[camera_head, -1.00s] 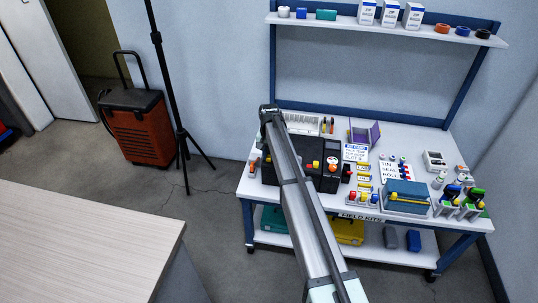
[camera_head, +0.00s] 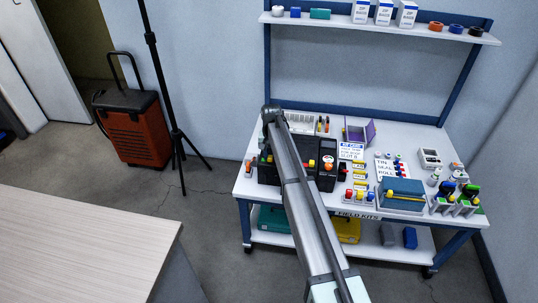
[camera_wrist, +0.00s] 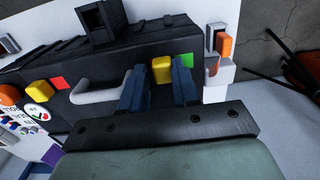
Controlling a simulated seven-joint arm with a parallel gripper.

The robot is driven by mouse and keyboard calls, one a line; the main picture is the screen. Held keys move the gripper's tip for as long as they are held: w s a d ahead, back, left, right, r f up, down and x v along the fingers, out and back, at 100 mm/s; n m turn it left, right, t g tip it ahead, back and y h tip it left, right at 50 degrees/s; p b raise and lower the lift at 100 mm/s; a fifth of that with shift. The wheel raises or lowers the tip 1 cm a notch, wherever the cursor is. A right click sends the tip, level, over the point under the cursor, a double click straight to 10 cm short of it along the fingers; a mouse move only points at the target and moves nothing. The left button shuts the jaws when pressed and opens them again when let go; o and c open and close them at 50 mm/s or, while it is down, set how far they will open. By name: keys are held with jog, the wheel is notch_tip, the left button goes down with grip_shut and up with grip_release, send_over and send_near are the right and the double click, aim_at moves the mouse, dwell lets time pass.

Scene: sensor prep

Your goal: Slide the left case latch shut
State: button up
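The black case (camera_wrist: 100,60) fills much of the wrist view, with a grey handle (camera_wrist: 95,93) on its front. A yellow latch (camera_wrist: 161,70), the left one as the wrist view is turned around, has a green patch (camera_wrist: 187,60) beside it. My gripper (camera_wrist: 160,88) is open, its blue fingers on either side of this latch; I cannot tell whether they touch it. The other yellow latch (camera_wrist: 40,91) sits beyond the handle next to a red patch (camera_wrist: 59,83). In the head view my arm hides the gripper and much of the case (camera_head: 325,160).
Orange-and-grey items (camera_wrist: 224,45) stand close past the case's end. The blue-framed table (camera_head: 236,190) also holds a blue box (camera_head: 402,190), a purple holder (camera_head: 368,131) and several small parts. A tripod (camera_head: 175,130) and red wheeled case (camera_head: 138,135) stand at left.

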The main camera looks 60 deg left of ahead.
jog(key=o, duration=0.4)
jog(key=shift+w, duration=0.1)
jog(key=shift+s+a, duration=0.4)
jog(key=shift+s+a+r, duration=0.45)
jog(key=shift+s+a, duration=0.1)
notch_tip(320, 180, up, 13)
jog(key=n+y, duration=0.1)
jog(key=n, duration=0.1)
jog(key=d+f, duration=1.2)
jog(key=d, duration=0.4)
jog(key=d+f, duration=1.3)
jog(key=d, duration=0.4)
jog(key=shift+w+d+h, duration=0.2)
jog(key=shift+w+h, duration=0.1)
